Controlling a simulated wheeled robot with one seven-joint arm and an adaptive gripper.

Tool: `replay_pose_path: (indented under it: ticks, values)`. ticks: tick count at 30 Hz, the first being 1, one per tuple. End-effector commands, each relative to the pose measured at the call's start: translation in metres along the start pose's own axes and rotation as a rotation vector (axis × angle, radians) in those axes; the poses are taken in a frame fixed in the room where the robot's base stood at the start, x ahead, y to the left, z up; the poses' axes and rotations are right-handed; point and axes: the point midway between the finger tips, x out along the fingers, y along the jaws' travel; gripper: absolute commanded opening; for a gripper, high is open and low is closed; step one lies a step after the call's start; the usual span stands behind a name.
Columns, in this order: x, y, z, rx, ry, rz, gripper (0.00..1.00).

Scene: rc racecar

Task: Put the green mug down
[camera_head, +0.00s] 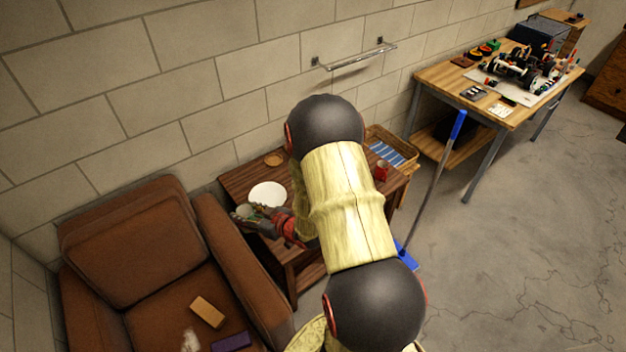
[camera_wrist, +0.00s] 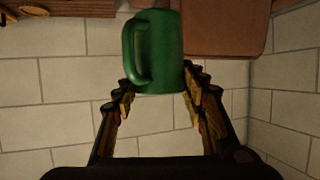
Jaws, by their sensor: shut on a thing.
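The green mug (camera_wrist: 165,42) sits between the two fingers of my gripper (camera_wrist: 157,82) in the wrist view, with its handle on the left. My gripper is shut on it. In the head view the mug (camera_head: 243,211) shows small and pale at the end of my gripper (camera_head: 252,214), beside the white plate (camera_head: 267,194) and near the left edge of the dark wooden side table (camera_head: 238,181). Whether the mug touches the tabletop cannot be told. My arm hides much of the table.
A round coaster (camera_head: 274,160) and a red mug (camera_head: 381,170) are on the side table. A brown armchair (camera_head: 130,235) stands close on the left. A wicker basket (camera_head: 392,147) and a blue broom (camera_head: 440,170) are to the right. A workbench (camera_head: 445,82) holds an RC car.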

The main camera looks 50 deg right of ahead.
Motion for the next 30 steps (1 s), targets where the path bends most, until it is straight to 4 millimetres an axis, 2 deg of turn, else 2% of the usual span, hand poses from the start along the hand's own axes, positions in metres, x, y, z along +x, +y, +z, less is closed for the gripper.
replay_pose_path:
  ticks: [1, 3, 9, 15, 19, 22, 25, 30]
  values:
    - [-0.01, 0.017, 0.011, 0.003, -0.001, 0.004, 0.1]
    - [-0.022, 0.032, 0.024, -0.001, -0.001, -0.004, 0.1]
    - [-0.066, 0.065, 0.063, -0.012, -0.001, -0.03, 0.1]
    - [-0.11, 0.083, 0.099, -0.023, 0.0, -0.054, 0.1]
    - [-0.129, 0.086, 0.114, -0.028, 0.0, -0.067, 0.1]
    - [-0.138, 0.086, 0.12, -0.032, 0.001, -0.074, 0.1]
    - [-0.136, 0.088, 0.124, -0.034, 0.0, -0.079, 0.1]
    - [-0.105, 0.099, 0.128, -0.038, 0.0, -0.084, 0.1]
